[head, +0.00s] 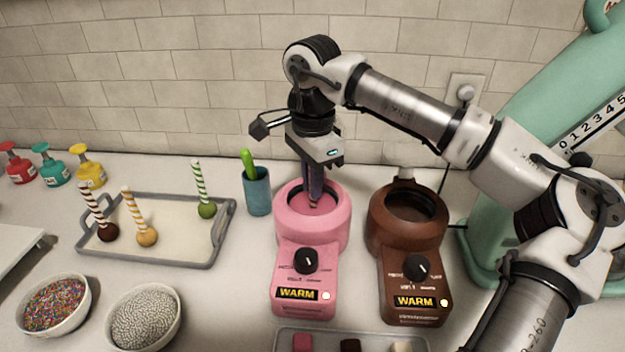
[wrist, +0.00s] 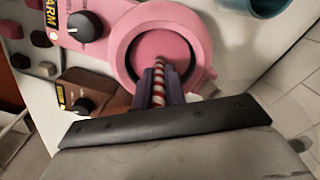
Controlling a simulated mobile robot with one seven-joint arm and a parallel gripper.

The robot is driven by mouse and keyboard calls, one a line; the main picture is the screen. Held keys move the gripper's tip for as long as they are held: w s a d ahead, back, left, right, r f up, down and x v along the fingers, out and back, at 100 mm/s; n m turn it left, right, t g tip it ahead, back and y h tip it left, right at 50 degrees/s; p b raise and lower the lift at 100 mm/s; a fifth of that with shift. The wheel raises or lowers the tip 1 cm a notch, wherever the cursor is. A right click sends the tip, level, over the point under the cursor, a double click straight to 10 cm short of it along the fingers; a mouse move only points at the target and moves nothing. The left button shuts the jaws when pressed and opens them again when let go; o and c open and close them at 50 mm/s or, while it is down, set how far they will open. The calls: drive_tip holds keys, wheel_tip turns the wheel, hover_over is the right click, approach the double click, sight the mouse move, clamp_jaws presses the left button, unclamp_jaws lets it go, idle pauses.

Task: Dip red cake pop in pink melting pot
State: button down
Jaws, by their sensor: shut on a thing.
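The pink melting pot (head: 312,238) stands in the middle of the counter, with pink melt inside; its rim also shows in the wrist view (wrist: 119,45). My gripper (head: 314,196) points down into the pot's opening. In the wrist view my gripper (wrist: 160,76) is shut on a red-and-white striped stick (wrist: 158,92), the stick of the red cake pop. The far end of the stick meets the pink melt inside the rim. The pop's red ball is not visible, so I cannot tell how deep it sits.
A brown melting pot (head: 378,240) stands close on the right. A teal cup (head: 258,195) with a green-handled tool is close on the left. A grey tray (head: 168,258) holds three other cake pops. Bowls of sprinkles (head: 175,329) and silver beads stand at front left. A mint stand (head: 560,85) is at right.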

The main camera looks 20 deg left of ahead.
drive_tip(key=shift+r+p, duration=2)
drive_tip(key=shift+r, duration=0.9)
